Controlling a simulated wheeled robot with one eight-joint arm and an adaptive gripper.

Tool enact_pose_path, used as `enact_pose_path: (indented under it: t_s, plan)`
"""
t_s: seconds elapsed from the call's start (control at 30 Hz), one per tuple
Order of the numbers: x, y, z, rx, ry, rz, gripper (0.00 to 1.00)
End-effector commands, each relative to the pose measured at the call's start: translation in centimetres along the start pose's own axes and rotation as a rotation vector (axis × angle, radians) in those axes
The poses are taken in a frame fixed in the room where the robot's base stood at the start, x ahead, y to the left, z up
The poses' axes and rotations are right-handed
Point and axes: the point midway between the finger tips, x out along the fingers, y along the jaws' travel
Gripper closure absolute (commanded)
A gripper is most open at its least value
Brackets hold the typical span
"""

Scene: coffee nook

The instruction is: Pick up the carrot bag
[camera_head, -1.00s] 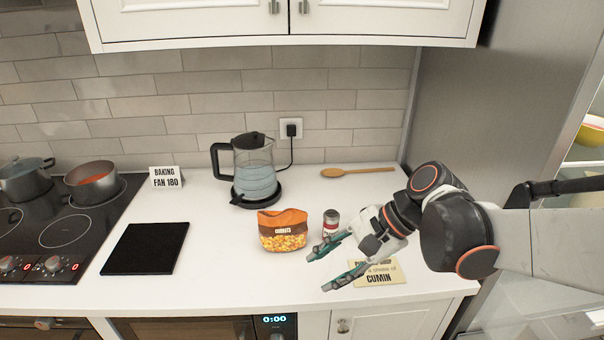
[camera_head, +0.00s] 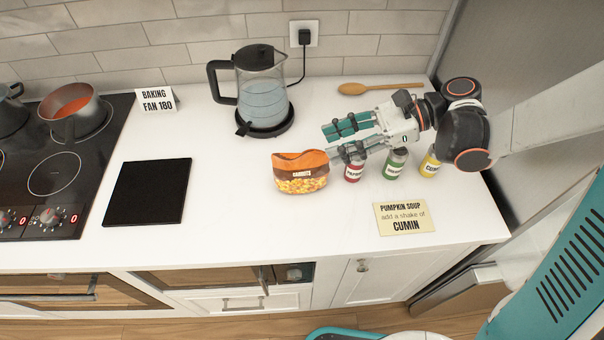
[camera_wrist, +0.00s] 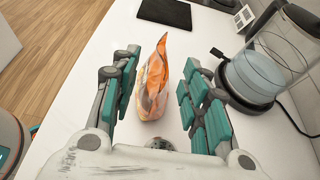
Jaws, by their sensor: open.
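The carrot bag (camera_head: 301,173), orange on top with a brown band and a picture of carrots below, stands upright on the white counter right of the black board. My gripper (camera_head: 331,142) is open above the spice jars, with its fingers pointing left toward the bag's right side. In the wrist view the bag (camera_wrist: 153,82) lies ahead between the two spread teal fingers of my gripper (camera_wrist: 158,85), with a gap on either side. A spice jar lid (camera_wrist: 160,144) shows close to the palm.
A red-labelled jar (camera_head: 353,171), a green-labelled jar (camera_head: 394,165) and a yellow jar (camera_head: 430,166) stand right of the bag. The glass kettle (camera_head: 262,90) is behind it. A cumin note (camera_head: 404,218) lies in front. The black board (camera_head: 148,192) is left; counter between is clear.

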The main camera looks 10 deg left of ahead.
Motion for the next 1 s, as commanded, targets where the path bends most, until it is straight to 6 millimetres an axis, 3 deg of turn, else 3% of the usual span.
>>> enact_pose_path:
  t_s: [0.1, 0.47, 0.73, 1.0]
  plan:
    - [2.1, 0.0, -0.1, -0.002, 0.000, 0.002, 0.58]
    - [4.5, -0.1, -0.2, -0.002, 0.000, 0.001, 0.58]
    - [8.3, -0.4, -0.5, -0.002, 0.000, 0.002, 0.58]
    - [8.8, -0.4, -0.3, -0.001, 0.001, -0.001, 0.58]
